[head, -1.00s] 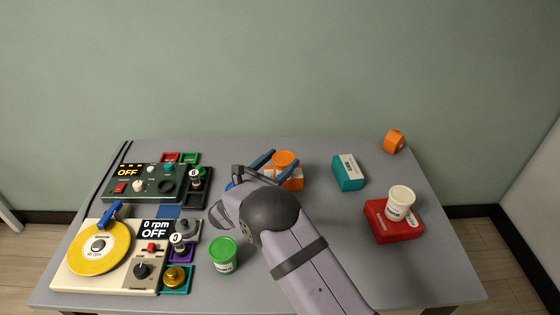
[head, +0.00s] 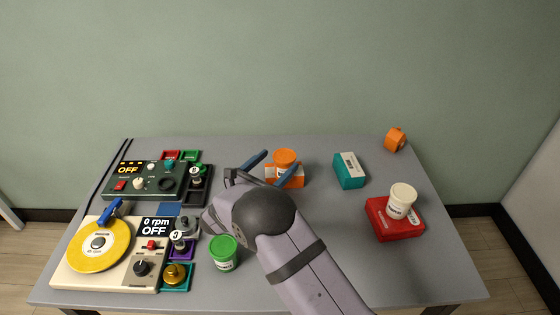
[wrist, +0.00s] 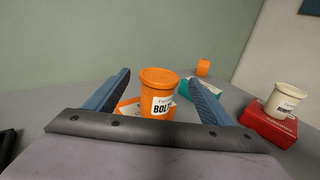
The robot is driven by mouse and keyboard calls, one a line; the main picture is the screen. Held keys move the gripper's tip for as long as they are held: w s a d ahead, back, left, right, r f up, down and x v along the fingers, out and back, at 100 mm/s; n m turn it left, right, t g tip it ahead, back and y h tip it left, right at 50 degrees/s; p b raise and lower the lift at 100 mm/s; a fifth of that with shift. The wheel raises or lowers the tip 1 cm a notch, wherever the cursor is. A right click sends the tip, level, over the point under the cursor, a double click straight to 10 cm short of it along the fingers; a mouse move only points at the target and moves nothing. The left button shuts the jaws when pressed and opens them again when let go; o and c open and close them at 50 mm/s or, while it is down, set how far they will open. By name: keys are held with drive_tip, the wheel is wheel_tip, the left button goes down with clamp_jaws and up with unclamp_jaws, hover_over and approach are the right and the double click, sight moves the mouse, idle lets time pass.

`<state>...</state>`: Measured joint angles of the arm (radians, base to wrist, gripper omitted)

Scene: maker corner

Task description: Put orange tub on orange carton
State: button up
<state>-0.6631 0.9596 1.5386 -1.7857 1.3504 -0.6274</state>
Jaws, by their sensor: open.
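The orange tub (head: 285,161) stands upright on the orange carton (head: 297,182) near the back middle of the table. In the wrist view the tub (wrist: 157,97) shows its lid and a white label, with part of the carton (wrist: 128,106) beneath it.
A teal box (head: 349,171) lies right of the carton. A red box (head: 393,219) with a white tub (head: 401,200) on it is further right. An orange block (head: 395,140) sits at the back right. A green tub (head: 223,253) and control panels (head: 138,184) are at left.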

drive_tip(key=b+v, duration=0.1)
drive_tip(key=v, duration=0.8)
drive_tip(key=shift+b, duration=0.35)
drive_tip(key=shift+d, duration=0.15)
